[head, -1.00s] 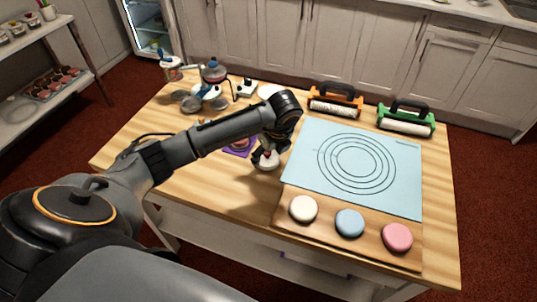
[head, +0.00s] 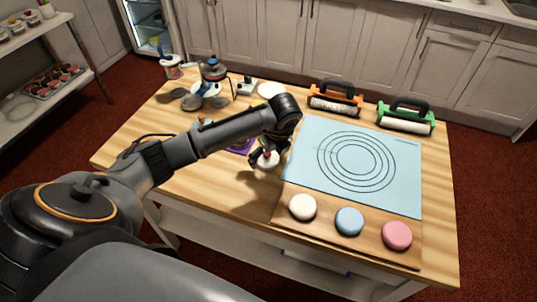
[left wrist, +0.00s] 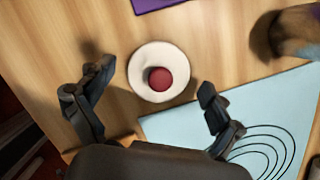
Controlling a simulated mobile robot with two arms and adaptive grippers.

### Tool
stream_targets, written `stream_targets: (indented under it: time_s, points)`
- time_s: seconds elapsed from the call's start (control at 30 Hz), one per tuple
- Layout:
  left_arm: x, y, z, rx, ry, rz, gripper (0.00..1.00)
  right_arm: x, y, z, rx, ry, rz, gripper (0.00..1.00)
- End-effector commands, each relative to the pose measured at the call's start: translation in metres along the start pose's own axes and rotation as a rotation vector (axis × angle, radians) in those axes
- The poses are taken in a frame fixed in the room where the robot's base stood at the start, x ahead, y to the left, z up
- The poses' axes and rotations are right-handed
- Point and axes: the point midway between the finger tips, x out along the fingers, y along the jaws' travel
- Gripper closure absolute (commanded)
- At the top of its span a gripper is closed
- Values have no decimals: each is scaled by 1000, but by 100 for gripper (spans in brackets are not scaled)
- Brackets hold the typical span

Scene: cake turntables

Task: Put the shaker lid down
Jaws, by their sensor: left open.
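The shaker lid, a white disc with a dark red knob, lies on the wooden table left of the light blue mat. In the left wrist view the lid (left wrist: 140,62) is between my two spread fingers, with gaps on both sides. In the head view the lid (head: 267,161) shows just below my left gripper (head: 268,151). My left gripper is open and holds nothing; it also shows in the left wrist view (left wrist: 152,82). My right gripper is out of view.
The blue mat (head: 312,140) has rings drawn on it. White, blue (head: 349,221) and pink round pieces sit on a wooden board in front. Orange (head: 335,98) and green (head: 405,117) rollers stand behind. A purple item (head: 240,146) is partly behind my arm.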

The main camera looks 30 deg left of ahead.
Motion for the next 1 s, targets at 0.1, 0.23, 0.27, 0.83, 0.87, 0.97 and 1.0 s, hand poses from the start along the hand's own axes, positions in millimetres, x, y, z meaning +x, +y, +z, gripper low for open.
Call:
stream_targets:
  time_s: [0.1,0.23,0.27,0.83,0.87,0.97,1.0]
  points:
    - [-9,-1,1,0,0,-4,8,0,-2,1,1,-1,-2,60]
    - [-33,-2,1,1,-2,-7,8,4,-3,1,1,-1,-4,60]
    - [-39,-2,1,1,-2,-6,8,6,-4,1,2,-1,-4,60]
    - [-123,0,1,0,-1,0,8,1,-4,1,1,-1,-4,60]
    - [-123,0,1,0,0,0,8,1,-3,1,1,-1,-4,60]
    - [-123,0,1,0,0,0,8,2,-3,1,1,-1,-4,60]
    - [-123,0,1,0,0,0,8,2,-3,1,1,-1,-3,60]
